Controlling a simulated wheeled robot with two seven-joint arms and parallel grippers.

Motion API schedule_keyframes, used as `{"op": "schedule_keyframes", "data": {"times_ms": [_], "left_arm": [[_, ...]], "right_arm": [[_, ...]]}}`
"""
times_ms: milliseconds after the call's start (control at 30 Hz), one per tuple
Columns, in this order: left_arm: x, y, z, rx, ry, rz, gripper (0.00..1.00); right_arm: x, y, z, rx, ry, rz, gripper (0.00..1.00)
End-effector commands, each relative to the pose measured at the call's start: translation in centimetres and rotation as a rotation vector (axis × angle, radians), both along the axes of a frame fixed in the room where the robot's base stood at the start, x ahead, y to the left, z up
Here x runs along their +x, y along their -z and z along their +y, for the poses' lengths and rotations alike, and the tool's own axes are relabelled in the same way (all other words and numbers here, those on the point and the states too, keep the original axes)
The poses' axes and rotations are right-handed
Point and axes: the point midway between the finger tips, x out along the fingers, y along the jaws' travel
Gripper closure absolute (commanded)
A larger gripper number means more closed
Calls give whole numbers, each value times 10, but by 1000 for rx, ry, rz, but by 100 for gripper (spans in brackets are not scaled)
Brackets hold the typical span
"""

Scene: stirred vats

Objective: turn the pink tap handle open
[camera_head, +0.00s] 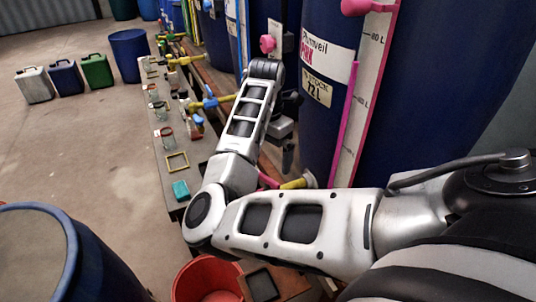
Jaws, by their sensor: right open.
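The pink tap handle (268,180) shows only in part, low on the near vat beside a yellow pipe (298,182); my right arm hides the rest. The large dark blue vat (420,90) carries a "Plumveil" label (327,58) and a pink-edged level gauge (352,110). My right arm comes in from the right and bends back at the wrist. My right gripper (288,158) is open and points down in front of the vat, above the pink handle and apart from it. I see nothing in its jaws. My left gripper is out of view.
A blue tap handle (210,102) is farther back. A red bucket (205,280) and a blue barrel (75,250) stand near. Open floor lies left.

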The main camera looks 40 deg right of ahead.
Motion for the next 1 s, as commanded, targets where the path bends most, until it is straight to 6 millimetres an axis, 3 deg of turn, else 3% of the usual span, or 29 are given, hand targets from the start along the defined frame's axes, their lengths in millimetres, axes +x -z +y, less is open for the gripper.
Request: {"op": "schedule_keyframes", "data": {"times_ms": [200,400,833,867,1000], "left_arm": [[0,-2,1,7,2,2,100],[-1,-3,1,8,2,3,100],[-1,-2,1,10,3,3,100],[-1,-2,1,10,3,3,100],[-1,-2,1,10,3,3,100]], "right_arm": [[-1,47,0,-1,-1,6,2],[-1,75,0,-1,0,3,2],[0,85,-1,-2,2,0,2],[0,85,-1,-2,2,0,7],[0,84,0,-2,1,0,46]]}}
